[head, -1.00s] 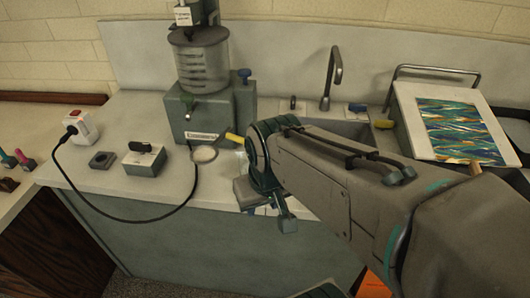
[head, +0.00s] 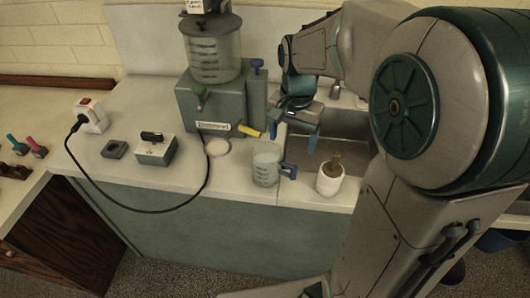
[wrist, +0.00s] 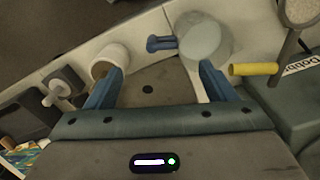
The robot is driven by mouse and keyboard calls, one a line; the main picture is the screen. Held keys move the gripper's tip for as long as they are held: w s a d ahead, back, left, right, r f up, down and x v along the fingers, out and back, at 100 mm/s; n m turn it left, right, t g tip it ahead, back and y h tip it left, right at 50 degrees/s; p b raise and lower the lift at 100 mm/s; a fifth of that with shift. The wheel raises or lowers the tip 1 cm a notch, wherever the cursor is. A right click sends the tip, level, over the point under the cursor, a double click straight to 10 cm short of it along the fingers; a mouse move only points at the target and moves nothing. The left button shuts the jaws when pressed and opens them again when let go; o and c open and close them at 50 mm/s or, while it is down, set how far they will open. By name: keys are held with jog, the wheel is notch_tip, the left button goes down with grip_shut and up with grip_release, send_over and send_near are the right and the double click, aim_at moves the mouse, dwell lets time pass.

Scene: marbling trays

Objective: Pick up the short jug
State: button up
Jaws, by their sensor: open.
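The short jug (head: 266,162) is a clear, pale cup with a blue handle on its right side. It stands upright on the counter near the front edge, left of the sink. My gripper (head: 294,132) is open and empty, above and behind the jug, over the sink's left edge. In the wrist view the jug (wrist: 204,38) lies beyond the right fingertip, apart from it. Its blue handle (wrist: 160,43) shows in line with the gap between my fingers (wrist: 161,70).
A white pot (head: 330,183) with a brown stopper-like piece stands right of the jug. A strainer with a yellow handle (head: 249,131) lies behind-left, before a grey machine with a clear tank (head: 216,52). The sink (head: 328,148) is behind. A switch box (head: 153,151) and cable are left.

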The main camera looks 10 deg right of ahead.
aim_at(288, 167)
jog(key=f, duration=0.9)
jog(key=f+p, duration=0.1)
jog(key=f, duration=0.4)
jog(key=shift+w+a, duration=0.1)
jog(key=shift+w, duration=0.25)
jog(key=shift+r, duration=0.1)
jog(key=shift+c, duration=0.4)
jog(key=c, duration=1.4)
jog(key=shift+r, duration=0.2)
